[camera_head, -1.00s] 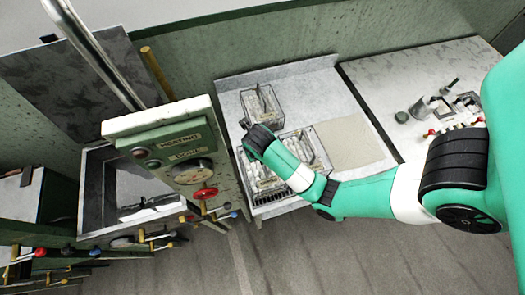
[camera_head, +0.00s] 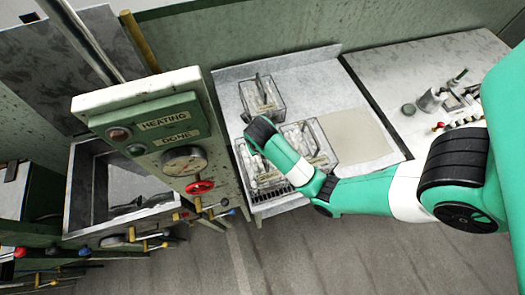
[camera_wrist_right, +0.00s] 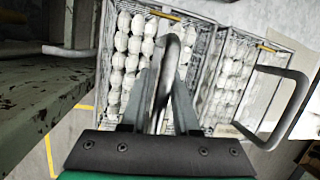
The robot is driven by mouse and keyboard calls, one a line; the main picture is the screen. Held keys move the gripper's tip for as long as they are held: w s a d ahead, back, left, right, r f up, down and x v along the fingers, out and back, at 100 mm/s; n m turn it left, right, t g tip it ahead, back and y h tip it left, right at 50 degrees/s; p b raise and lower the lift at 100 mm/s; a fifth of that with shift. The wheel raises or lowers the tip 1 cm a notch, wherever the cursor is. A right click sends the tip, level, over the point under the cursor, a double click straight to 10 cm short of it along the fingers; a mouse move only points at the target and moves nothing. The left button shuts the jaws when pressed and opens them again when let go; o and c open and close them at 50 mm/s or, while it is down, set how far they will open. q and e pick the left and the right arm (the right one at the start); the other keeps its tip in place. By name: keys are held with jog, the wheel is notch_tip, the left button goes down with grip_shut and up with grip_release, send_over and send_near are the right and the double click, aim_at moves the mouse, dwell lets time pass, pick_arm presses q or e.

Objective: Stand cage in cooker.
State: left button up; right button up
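The cooker is the steel basin (camera_head: 84,198) at the left, open on top, with a dark shape inside. Several wire cages of white cocoons sit on the grey table. One (camera_head: 262,98) is at the back and two side by side (camera_head: 318,148) are in front. My right gripper (camera_wrist_right: 163,75) points down over the left front cage (camera_wrist_right: 130,55), its fingers closed around the raised metal handle. My right wrist hides the fingertips and part of this cage in the head view. The neighbouring cage (camera_wrist_right: 232,75) stands close to its right. My left gripper is out of view.
A panel (camera_head: 150,125) marked HEATING and DONE, with a gauge and red wheel (camera_head: 200,187), stands between basin and cages. A metal pole (camera_head: 80,40) rises beside it. A beige mat (camera_head: 355,135) lies bare right of the cages. The neighbouring handle (camera_wrist_right: 290,105) sticks up.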

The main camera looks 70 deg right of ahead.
grip_shut()
dwell(1.1)
